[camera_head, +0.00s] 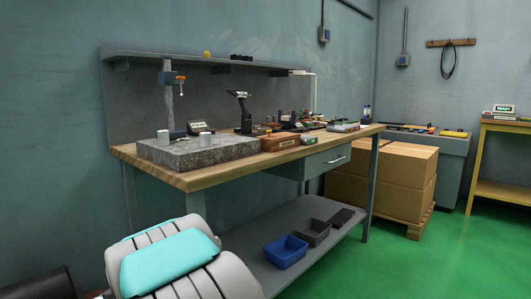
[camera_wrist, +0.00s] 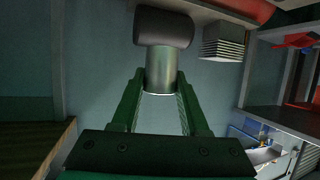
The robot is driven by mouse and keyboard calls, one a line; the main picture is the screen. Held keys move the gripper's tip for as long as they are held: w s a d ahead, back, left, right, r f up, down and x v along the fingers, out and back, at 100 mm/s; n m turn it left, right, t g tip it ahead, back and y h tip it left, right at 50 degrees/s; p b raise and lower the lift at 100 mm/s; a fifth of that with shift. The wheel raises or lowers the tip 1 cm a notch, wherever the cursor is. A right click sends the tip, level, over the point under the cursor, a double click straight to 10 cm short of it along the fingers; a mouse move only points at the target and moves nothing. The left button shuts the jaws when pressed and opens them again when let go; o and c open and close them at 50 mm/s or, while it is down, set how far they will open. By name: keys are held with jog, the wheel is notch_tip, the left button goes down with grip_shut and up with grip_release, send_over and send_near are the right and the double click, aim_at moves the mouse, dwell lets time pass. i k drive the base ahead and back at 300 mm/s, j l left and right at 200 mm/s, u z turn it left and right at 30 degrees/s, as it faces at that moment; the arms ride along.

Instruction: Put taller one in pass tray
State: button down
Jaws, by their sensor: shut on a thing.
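In the wrist view, my gripper (camera_wrist: 160,80) is shut on a silvery metal cylinder (camera_wrist: 160,66), with a green finger on each side. A dark rounded shape (camera_wrist: 164,28) shows at the cylinder's far end; I cannot tell whether it is part of it. My gripper is outside the head view. No tray is clearly marked as the pass tray.
Cartons (camera_head: 385,178) stand to the right. Green floor in front is clear.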

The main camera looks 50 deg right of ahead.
aim_at(301, 141)
jog(key=k+l, duration=0.15)
jog(key=l, duration=0.3)
jog(key=k+l+u, duration=0.1)
jog(key=l, duration=0.3)
jog(key=k+l+u, duration=0.1)
jog(key=k+l, duration=0.15)
jog(key=l, duration=0.2)
jog(key=k+l, duration=0.2)
jog(key=l, duration=0.2)
jog(key=k+l+u, duration=0.1)
jog(key=l, duration=0.3)
jog(key=k+l, duration=0.35)
jog(key=i+l+u, duration=0.05)
